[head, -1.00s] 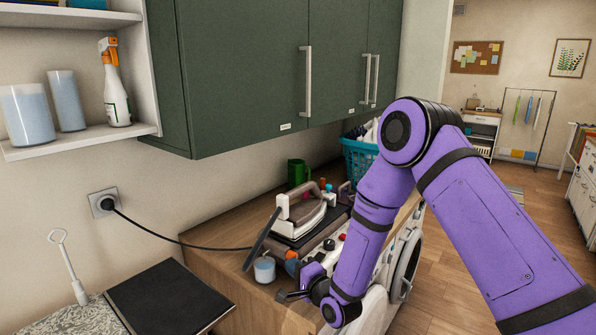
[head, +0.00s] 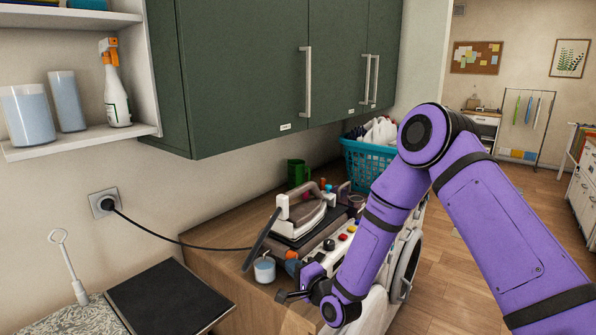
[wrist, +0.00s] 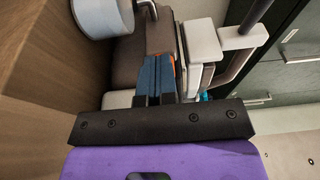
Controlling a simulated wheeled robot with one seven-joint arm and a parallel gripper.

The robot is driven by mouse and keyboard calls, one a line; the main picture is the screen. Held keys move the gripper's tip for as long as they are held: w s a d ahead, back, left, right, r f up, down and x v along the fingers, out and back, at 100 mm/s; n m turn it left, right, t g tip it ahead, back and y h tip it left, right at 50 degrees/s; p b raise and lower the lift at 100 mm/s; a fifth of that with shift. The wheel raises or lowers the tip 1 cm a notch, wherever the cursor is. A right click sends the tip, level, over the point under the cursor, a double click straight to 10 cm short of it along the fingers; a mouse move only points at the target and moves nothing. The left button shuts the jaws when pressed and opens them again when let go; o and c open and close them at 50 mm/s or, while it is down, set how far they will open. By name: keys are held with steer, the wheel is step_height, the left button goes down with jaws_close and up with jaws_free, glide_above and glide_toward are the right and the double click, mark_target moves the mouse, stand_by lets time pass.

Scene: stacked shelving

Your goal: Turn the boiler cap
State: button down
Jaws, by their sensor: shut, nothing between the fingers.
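The boiler (head: 318,245) is the grey-and-white base under the iron on the wooden counter. An orange part (head: 292,255), which looks like its cap, shows on the near end; its outline is partly hidden. In the wrist view my gripper's two blue-faced fingers (wrist: 155,78) are close together with nothing seen held. Slivers of orange show behind and beside them. I cannot tell whether the fingers touch the cap.
The iron (head: 302,212) rests on top of the boiler. A white cup-like container (head: 264,269) stands close left of my gripper. A black cord runs to the wall socket (head: 104,203). Green cabinets (head: 240,75) hang above.

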steer(key=shift+a+f, duration=0.1)
steer(key=shift+a, duration=0.1)
stand_by(0.3)
steer(key=shift+s+d+f, duration=0.15)
steer(key=shift+s+d, duration=0.05)
steer(key=shift+d, duration=0.1)
steer(key=shift+w+d+v, duration=0.1)
steer(key=shift+d+v, duration=0.05)
steer(key=shift+v, duration=0.65)
steer(key=shift+w+d+v, duration=0.1)
steer(key=shift+d+v, duration=0.05)
steer(key=shift+v, duration=0.65)
steer(key=shift+w+d+v, duration=0.1)
steer(key=shift+v, duration=0.75)
steer(key=shift+w+d, duration=0.1)
steer(key=shift+w+a+r+m+g, duration=0.55)
steer(key=shift+w+m, duration=0.3)
steer(key=shift+m, duration=0.9)
steer(key=shift+w+a+r+m+g, duration=0.55)
steer(key=shift+w+m, duration=0.25)
steer(key=shift+m, duration=1)
steer(key=shift+w+a+r+m+g, duration=0.55)
steer(key=shift+w+m, duration=0.3)
steer(key=shift+m, duration=0.9)
steer(key=shift+r, duration=0.15)
